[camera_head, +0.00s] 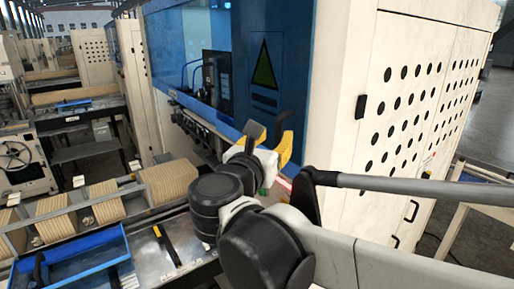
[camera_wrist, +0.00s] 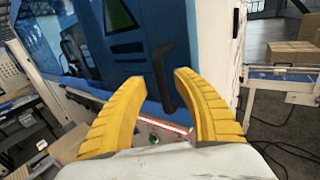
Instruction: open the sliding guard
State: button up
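The sliding guard (camera_head: 294,62) is a dark blue panel with a green triangle sign on the front of a blue and white machine. In the wrist view the guard (camera_wrist: 132,66) fills the upper middle, with a black bar handle (camera_wrist: 166,78) near its lower right edge. My gripper (camera_wrist: 160,78) has two yellow ribbed fingers spread wide apart. The handle appears between the fingertips in that view, with no visible contact; the depth gap is unclear.
The machine's white perforated side (camera_head: 405,100) stands to the right. A table with a blue tray (camera_head: 75,262) and stacked brown sheets (camera_head: 170,182) lies at lower left. In the wrist view, a conveyor (camera_wrist: 285,75) with a cardboard box (camera_wrist: 292,54) is at right.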

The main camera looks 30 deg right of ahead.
jog(key=v, duration=0.9)
jog(key=shift+d, duration=0.1)
notch_tip(320, 180, down, 38)
jog(key=s+m+g+y+b, duration=0.35)
jog(key=m+y+b, duration=0.55)
jog(key=b, duration=1.1)
jog(key=a+f+m+y+b, duration=0.2)
jog(key=a+f+m+b, duration=0.2)
jog(key=f+m+b, duration=0.4)
jog(key=a+f+m+y+b, duration=0.3)
jog(key=a+f+m+b, duration=0.2)
jog(key=f, duration=1)
jog(key=m+b, duration=0.3)
jog(key=b, duration=0.1)
jog(key=shift+w+y, duration=0.25)
jog(key=shift+y, duration=0.05)
jog(key=shift+f, duration=0.15)
